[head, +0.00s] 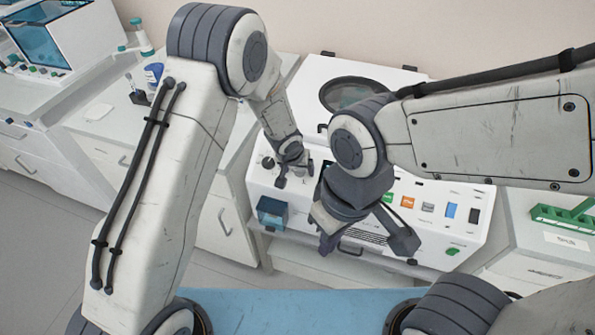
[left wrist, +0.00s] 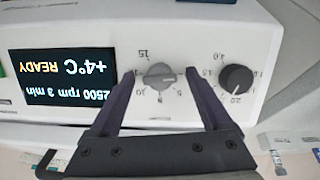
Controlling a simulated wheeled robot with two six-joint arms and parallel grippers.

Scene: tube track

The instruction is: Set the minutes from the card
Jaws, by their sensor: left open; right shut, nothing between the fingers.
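My right gripper (head: 328,243) is shut and empty in front of the device. I cannot make out a card with readable minutes.
Coloured buttons (head: 407,202) line the panel's right part. A small blue box (head: 272,212) is at the device's left front. A green rack (head: 565,214) and a white label (head: 567,241) are on the right bench.

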